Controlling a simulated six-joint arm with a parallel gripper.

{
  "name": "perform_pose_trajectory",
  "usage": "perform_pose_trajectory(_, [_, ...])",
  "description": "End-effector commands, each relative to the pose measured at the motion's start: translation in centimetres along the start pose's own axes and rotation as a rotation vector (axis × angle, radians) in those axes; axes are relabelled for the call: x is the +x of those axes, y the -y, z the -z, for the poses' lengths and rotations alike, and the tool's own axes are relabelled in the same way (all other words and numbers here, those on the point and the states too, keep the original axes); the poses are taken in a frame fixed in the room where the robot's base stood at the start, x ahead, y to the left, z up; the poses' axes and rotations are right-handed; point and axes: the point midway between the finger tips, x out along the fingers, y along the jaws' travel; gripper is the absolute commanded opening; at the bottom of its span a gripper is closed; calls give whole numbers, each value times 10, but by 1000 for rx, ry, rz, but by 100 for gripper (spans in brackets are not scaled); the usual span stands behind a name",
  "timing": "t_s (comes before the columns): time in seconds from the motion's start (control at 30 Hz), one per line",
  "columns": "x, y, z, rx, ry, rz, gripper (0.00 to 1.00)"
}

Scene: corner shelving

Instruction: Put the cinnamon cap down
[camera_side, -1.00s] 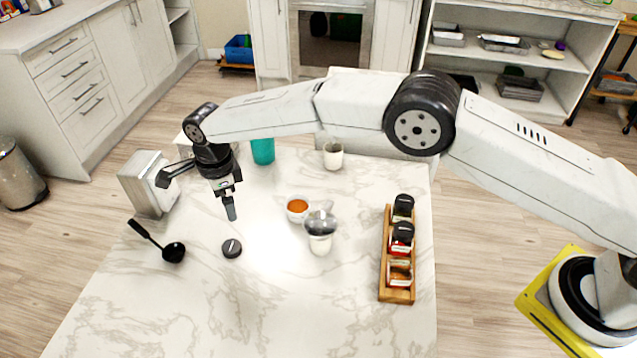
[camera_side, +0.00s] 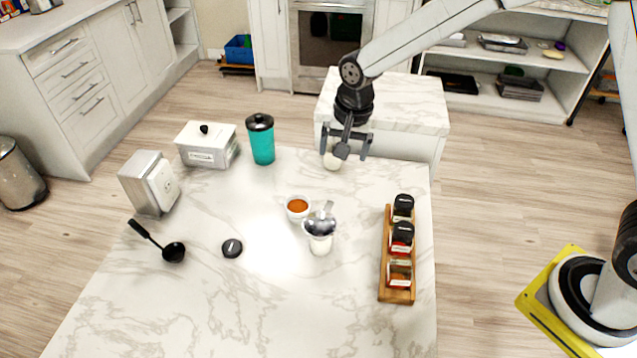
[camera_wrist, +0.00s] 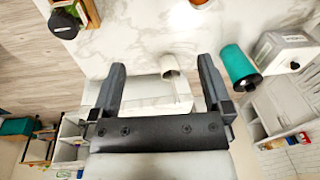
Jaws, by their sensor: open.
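The cinnamon cap, a small dark round lid (camera_side: 232,248), lies flat on the marble table, right of the black ladle. The wooden spice rack (camera_side: 383,270) holds several jars; the nearest one (camera_side: 399,273) shows no black cap.
A bowl of orange-brown powder (camera_side: 297,208) and a white cup with a metal utensil (camera_side: 320,244) stand mid-table. A teal tumbler (camera_side: 262,146), white box (camera_side: 207,152), napkin holder (camera_side: 146,190) and black ladle (camera_side: 172,252) stand left. The table front is clear.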

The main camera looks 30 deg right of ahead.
Motion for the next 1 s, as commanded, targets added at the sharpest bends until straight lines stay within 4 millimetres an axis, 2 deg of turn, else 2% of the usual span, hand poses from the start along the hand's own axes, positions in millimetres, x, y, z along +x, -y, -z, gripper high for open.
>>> perform_pose_trajectory(0.03, [-5, -17, -1, -45, -7, 3, 100])
perform_pose_trajectory(0.23, [-16, -76, -13, -252, -35, 13, 100])
perform_pose_trajectory(0.4, [-22, -125, -31, -428, -61, 14, 100])
perform_pose_trajectory(0.6, [-24, -171, -55, -600, -88, 8, 100])
perform_pose_trajectory(0.8, [-24, -192, -68, -686, -99, 2, 100])
perform_pose_trajectory(1.0, [-23, -194, -69, -698, -100, 1, 100])
